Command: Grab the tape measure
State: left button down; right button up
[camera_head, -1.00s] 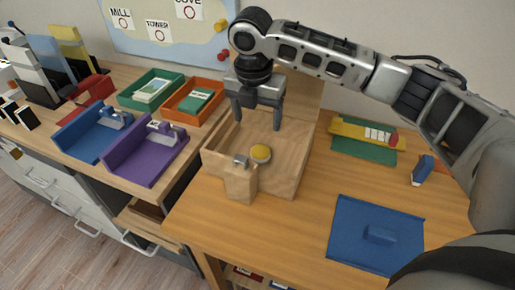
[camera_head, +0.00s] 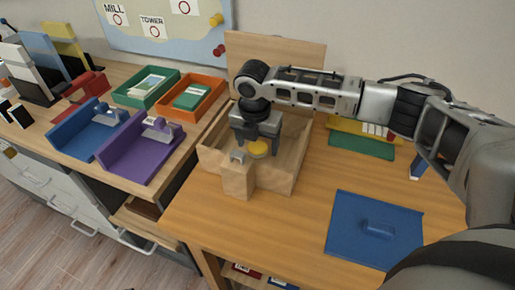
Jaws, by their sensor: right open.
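The tape measure looks to be the round yellow-topped thing (camera_head: 258,148) inside the open wooden box (camera_head: 289,165) on the desk. My right gripper (camera_head: 256,151) is lowered into that box, pointing down, with its fingers apart around the yellow thing. I cannot tell whether the fingers touch it. Its lower part is hidden by the gripper and the box's front block. My left gripper does not show.
A blue panel with a handle (camera_head: 345,215) lies on the desk at the right. A green mat (camera_head: 360,145) lies behind it. Purple (camera_head: 125,165), blue, green and orange (camera_head: 213,87) trays stand at the left. The desk front is clear.

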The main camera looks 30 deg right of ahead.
jog(key=c, duration=1.1)
jog(key=shift+r, duration=0.15)
